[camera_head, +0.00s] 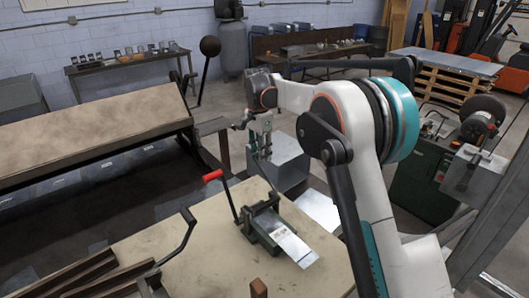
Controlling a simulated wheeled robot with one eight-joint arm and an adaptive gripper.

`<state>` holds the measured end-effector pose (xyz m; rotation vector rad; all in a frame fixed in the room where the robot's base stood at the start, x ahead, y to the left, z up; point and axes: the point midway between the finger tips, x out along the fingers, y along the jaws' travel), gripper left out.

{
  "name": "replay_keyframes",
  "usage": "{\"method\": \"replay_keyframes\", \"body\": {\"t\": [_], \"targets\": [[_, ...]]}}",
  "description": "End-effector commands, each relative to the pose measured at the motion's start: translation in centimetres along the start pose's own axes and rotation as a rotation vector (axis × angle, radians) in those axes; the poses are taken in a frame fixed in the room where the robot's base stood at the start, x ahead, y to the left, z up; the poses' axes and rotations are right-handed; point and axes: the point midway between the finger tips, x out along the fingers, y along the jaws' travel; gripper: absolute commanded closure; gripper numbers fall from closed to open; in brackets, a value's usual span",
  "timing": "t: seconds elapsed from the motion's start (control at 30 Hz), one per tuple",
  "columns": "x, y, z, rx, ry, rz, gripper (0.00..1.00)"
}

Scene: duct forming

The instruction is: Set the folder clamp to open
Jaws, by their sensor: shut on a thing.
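A small green bench tool (263,231), seemingly the folder, stands on the tan table. A bright metal strip (292,246) sticks out of its front right. A lever with a red grip (213,176) rises at its left, apart from my gripper. A thin dark rod (266,176) slants up from the tool's back right. My gripper (262,153) points down above and behind the tool, shut at the rod's upper end. The fingers hide the held part, and the clamp's jaw gap is too small to make out.
The tan table (205,262) has bare room left of the tool. A grey metal box (285,165) stands behind the table. A large brown-topped bench machine (85,125) fills the left. A green machine (425,175) stands at right.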

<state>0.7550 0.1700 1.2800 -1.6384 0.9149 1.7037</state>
Motion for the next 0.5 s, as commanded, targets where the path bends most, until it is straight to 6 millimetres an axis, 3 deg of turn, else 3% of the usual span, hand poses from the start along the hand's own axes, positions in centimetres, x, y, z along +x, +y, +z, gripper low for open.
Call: {"method": "replay_keyframes", "body": {"t": [0.03,0.27,0.3,0.33,0.5], "targets": [[0.47,-1.07,0.53,-0.006,0.000,-0.024,1.00],[0.45,-1.07,0.53,-0.007,0.000,-0.024,1.00],[0.44,-1.07,0.53,-0.007,0.000,-0.024,0.69],[0.43,-1.08,0.53,-0.007,0.000,-0.025,0.62],[0.35,-1.04,0.54,-0.007,0.000,-0.025,0.59]]}}
